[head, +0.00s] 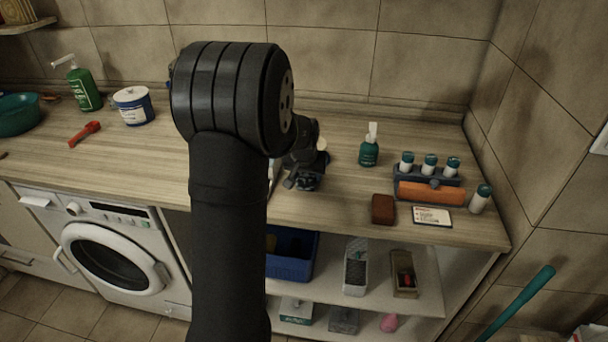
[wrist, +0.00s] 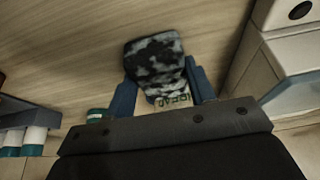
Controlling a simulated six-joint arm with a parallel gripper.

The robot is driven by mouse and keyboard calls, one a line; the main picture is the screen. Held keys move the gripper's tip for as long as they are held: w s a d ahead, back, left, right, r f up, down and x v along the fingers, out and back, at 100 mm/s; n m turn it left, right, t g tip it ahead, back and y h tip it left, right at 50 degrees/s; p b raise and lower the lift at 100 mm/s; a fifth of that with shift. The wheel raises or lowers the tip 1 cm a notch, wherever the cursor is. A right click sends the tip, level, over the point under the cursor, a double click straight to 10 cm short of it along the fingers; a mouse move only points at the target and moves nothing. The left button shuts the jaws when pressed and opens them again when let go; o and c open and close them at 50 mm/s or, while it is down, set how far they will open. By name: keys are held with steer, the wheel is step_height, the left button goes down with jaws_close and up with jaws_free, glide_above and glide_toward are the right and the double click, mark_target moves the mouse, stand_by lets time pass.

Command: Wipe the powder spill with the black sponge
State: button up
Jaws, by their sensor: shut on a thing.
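The black sponge (wrist: 153,55) shows in the wrist view as a dark block mottled with white patches. My gripper (wrist: 160,78) has its two blue fingers on either side of it and is shut on it. A pale piece with dark lettering (wrist: 168,101) shows between the fingers beside the sponge; I cannot tell what it belongs to. In the head view my gripper (head: 305,180) is low over the wooden counter (head: 345,190), partly hidden by my arm. I cannot make out a separate powder spill in either view. Whether the sponge touches the counter is unclear.
Right of my gripper are a teal pump bottle (head: 369,150), a brown block (head: 383,209), a card (head: 432,215) and a blue rack (head: 428,178) of vials. A blue-white tub (head: 133,105) and red tool (head: 85,134) lie left. The counter's front edge is close to my gripper.

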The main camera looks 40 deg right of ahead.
steer(key=shift+w+a, duration=1.15)
steer(key=shift+a, duration=0.05)
step_height(320, 180, up, 8)
